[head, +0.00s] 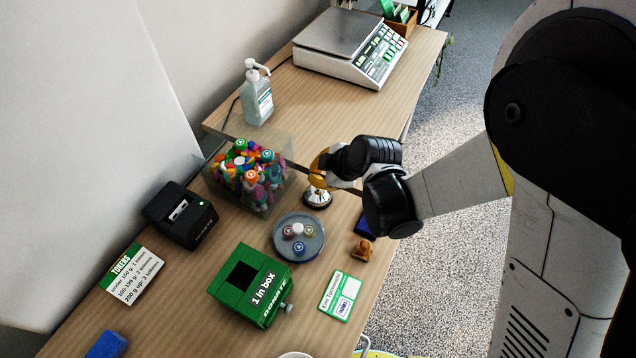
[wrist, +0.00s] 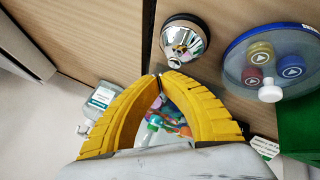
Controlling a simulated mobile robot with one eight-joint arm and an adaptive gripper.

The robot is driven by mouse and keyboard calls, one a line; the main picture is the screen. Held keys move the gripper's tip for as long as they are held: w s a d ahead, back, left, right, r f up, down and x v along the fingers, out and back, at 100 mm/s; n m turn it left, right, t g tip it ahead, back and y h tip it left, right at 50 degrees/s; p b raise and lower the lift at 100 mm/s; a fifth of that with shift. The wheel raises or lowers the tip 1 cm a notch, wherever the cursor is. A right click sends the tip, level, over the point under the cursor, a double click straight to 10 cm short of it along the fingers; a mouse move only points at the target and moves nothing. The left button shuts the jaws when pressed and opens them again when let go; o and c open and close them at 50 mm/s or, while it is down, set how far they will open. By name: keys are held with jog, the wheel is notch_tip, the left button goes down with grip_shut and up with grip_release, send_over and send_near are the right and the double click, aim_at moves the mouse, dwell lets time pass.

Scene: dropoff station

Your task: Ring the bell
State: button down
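The bell (head: 317,198) is a shiny silver dome on a dark base. It stands on the wooden table between the clear box of tokens and the table's right edge. In the wrist view the bell (wrist: 184,42) is near the top centre, just beyond the fingertips. My gripper (head: 318,165) is above and slightly behind the bell in the head view. Its yellow fingers (wrist: 158,83) meet at the tips with nothing held between them. The tips look apart from the bell; the exact height above it is hard to tell.
The clear token box (head: 250,172) stands left of the bell. A round dish with tokens (head: 299,248) and a green donate box (head: 250,285) lie nearer. A sanitizer bottle (head: 256,98) and a scale (head: 350,48) stand behind. A brown stamp (head: 362,251) is near the right edge.

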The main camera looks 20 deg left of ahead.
notch_tip(320, 180, up, 5)
jog(key=p, duration=0.3)
dwell(0.9)
jog(key=w+d+r+m+t+h, duration=0.1)
jog(key=d+r+m, duration=0.45)
jog(key=d, duration=0.35)
jog(key=w+d+r+m+t+h, duration=0.1)
jog(key=d+r+m, duration=0.3)
jog(key=d+r, duration=0.4)
jog(key=s+d+r+m+h, duration=0.1)
jog(key=s+d+m, duration=0.2)
jog(key=d, duration=0.4)
jog(key=s+d+r+m+t+h, duration=0.1)
jog(key=s+d+m+h, duration=0.1)
jog(key=s+d+m, duration=0.2)
jog(key=s+d+r+m+t+h, duration=0.1)
jog(key=s+d+m, duration=0.3)
jog(key=d, duration=0.7)
jog(key=shift+s+r+m+h, duration=0.25)
jog(key=shift+r+m+h, duration=0.15)
jog(key=shift+r+m, duration=0.25)
jog(key=shift+f, duration=0.1)
